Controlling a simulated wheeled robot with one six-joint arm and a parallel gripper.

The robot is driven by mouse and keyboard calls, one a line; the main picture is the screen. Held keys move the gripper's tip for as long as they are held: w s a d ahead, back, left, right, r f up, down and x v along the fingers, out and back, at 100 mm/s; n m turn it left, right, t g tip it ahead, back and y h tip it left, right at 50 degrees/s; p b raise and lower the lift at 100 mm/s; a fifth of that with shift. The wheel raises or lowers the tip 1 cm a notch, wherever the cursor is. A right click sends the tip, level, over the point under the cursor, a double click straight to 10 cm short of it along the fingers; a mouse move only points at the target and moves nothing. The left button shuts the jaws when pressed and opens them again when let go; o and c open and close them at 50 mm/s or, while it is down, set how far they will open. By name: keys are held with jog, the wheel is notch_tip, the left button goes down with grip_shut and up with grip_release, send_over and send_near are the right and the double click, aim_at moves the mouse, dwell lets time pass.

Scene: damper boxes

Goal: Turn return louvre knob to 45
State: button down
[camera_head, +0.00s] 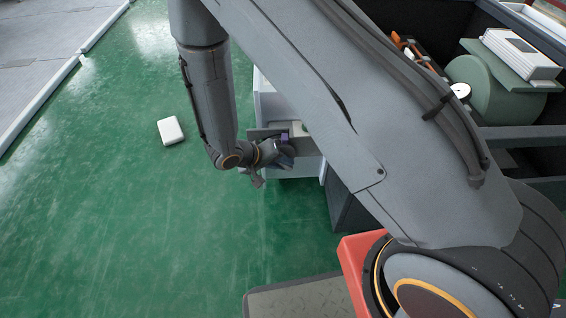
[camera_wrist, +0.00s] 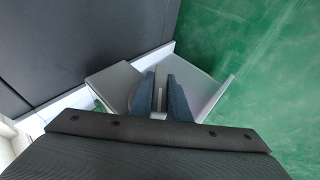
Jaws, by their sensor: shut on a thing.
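My gripper (camera_wrist: 160,98) is shut on a pale grey, narrow piece, which looks like the louvre knob (camera_wrist: 161,86), in the wrist view. Its two dark blue-grey fingers stand on either side of the knob. The knob sits in front of a light grey box (camera_wrist: 212,92) with raised edges. In the head view my gripper (camera_head: 285,155) is at the front of the white damper box (camera_head: 268,98), partly behind my arm. The knob itself is hidden there, and I cannot read any angle marks or labels in either view.
A white flat block (camera_head: 170,131) lies on the green floor (camera_head: 110,220), left of my arm. A dark bench at the upper right holds a green cylinder (camera_head: 490,92) and a white box (camera_head: 520,52). The floor at left is mostly clear.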

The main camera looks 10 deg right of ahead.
jog(key=shift+h, duration=0.7)
jog(key=c, duration=1.7)
grip_release()
jog(key=p+v, duration=0.1)
jog(key=v, duration=0.7)
jog(key=shift+p, duration=0.3)
